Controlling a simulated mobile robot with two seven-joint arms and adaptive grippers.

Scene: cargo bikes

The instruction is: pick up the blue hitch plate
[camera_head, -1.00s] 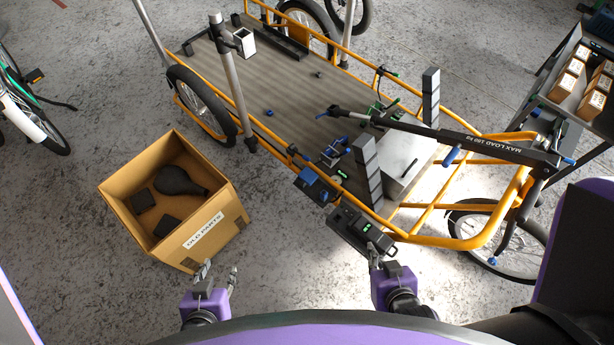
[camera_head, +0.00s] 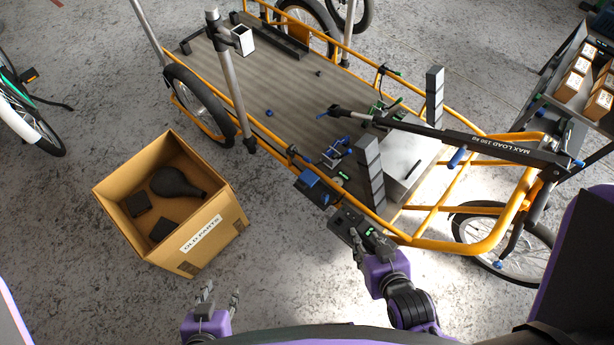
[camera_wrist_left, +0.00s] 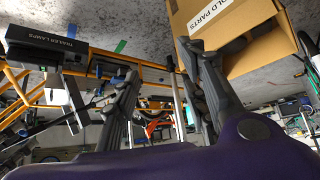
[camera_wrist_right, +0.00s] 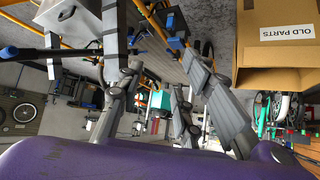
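Several blue parts show on the cargo bike in the head view, and I cannot tell for certain which is the hitch plate. One blue piece (camera_head: 308,178) sits on a dark box at the bike's near side rail. Another blue and black part (camera_head: 333,156) lies on the deck just behind it. My right gripper (camera_head: 362,242) is open, with its fingers at the near end of the dark lamp box (camera_head: 344,220), to the lower right of the first blue piece. My left gripper (camera_head: 221,294) is open and empty over the floor, below the cardboard box.
A cardboard box labelled OLD PARTS (camera_head: 202,236) stands open on the floor at the left, holding dark parts. The yellow bike frame (camera_head: 430,242), an upright grey panel (camera_head: 370,172) and a long black bar (camera_head: 420,129) surround the deck's near end. Shelving stands far right.

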